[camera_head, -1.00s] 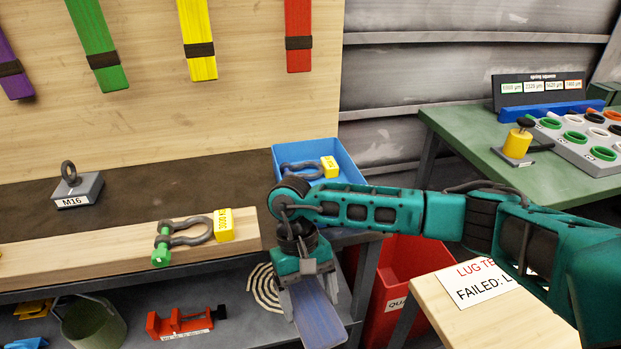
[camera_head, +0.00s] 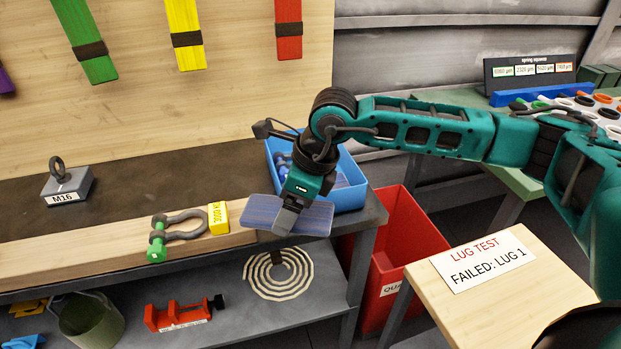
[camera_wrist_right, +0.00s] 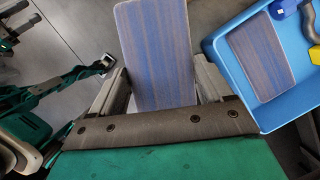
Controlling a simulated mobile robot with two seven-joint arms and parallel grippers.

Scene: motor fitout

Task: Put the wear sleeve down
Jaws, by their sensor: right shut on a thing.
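The wear sleeve is a flat blue-purple plate (camera_head: 314,219), held roughly level near the front edge of the workbench. My right gripper (camera_head: 287,219) is shut on it, and the plate shows on both sides of the gripper. In the right wrist view the sleeve (camera_wrist_right: 157,55) stands out from between the two fingers (camera_wrist_right: 160,92). A similar blue-purple plate (camera_wrist_right: 258,57) lies in the blue tray (camera_wrist_right: 219,76), which is behind my right gripper in the head view (camera_head: 350,195).
A shackle (camera_head: 180,228) with a yellow tag and an M16 eyebolt block (camera_head: 68,186) are on the bench to the left. A pale spiral (camera_head: 280,276) and a red vice (camera_head: 178,316) are on the lower shelf. A red bin (camera_head: 405,235) stands right.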

